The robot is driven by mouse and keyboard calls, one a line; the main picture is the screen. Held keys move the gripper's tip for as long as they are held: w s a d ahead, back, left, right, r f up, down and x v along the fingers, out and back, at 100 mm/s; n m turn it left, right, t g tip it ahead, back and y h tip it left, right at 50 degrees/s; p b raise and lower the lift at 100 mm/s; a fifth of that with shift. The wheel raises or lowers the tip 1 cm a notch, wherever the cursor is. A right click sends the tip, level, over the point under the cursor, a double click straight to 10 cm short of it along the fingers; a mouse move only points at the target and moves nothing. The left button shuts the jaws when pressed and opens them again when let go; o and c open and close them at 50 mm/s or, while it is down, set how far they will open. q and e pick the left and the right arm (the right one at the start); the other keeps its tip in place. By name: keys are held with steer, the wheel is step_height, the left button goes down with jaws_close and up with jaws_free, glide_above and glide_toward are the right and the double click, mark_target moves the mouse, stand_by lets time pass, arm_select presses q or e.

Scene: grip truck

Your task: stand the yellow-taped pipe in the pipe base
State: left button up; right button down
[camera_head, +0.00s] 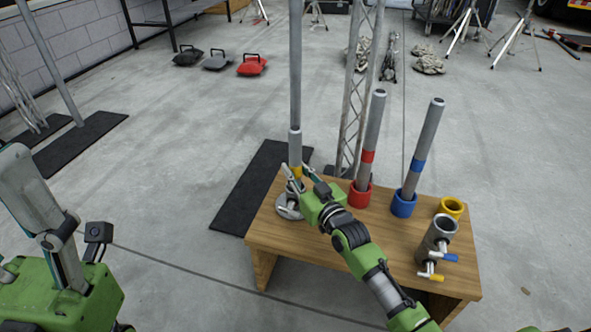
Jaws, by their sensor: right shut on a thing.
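The yellow-taped pipe (295,150) is a grey tube standing upright, with its yellow band low down. My right gripper (296,174) is shut on it near the band. Its lower end is above or in a round metal flange (289,209) at the table's left end; the gripper hides which. The yellow ring-shaped pipe base (452,207) is empty at the table's right end.
On the wooden table (330,238), a red-banded pipe (373,135) stands in a red base and a blue-banded pipe (425,140) in a blue base. A short metal tube with handles (435,240) stands front right. A lattice truss (355,90) rises behind the table.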

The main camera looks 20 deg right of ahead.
steer(key=shift+f, duration=0.25)
stand_by(0.5)
steer(key=c, duration=1.7)
jaws_free()
steer(key=shift+f, duration=0.1)
steer(key=shift+s, duration=0.15)
steer(key=s, duration=0.3)
steer(key=s+d, duration=0.1)
steer(key=s, duration=0.3)
steer(key=s+d, duration=0.1)
steer(key=s, duration=0.3)
steer(key=shift+s+d, duration=0.15)
steer(key=shift+s, duration=0.1)
